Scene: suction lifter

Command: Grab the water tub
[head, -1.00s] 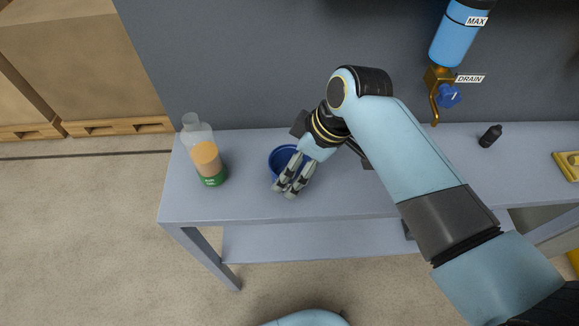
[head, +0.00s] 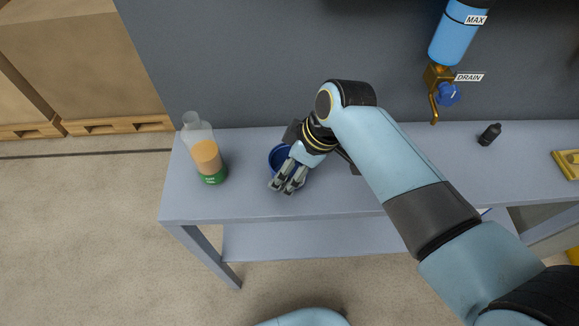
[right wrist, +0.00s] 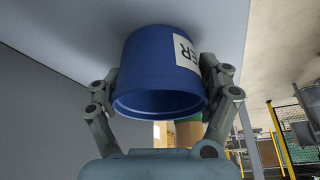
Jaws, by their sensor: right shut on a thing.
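The water tub is a blue open-topped cup (head: 278,155) on the grey bench, partly hidden behind my right gripper (head: 287,186) in the head view. In the right wrist view the tub (right wrist: 160,70) fills the upper middle, with a white label ending in "ER". The fingers of my right gripper (right wrist: 163,95) are on both sides of the tub and shut on it. The tub appears to rest on the bench top. My left gripper is not in view.
A clear bottle with orange contents and a green label (head: 206,155) stands left of the tub on the bench (head: 235,205). A small black bottle (head: 489,135) stands at the right. A blue cylinder with a drain tap (head: 436,100) hangs on the wall.

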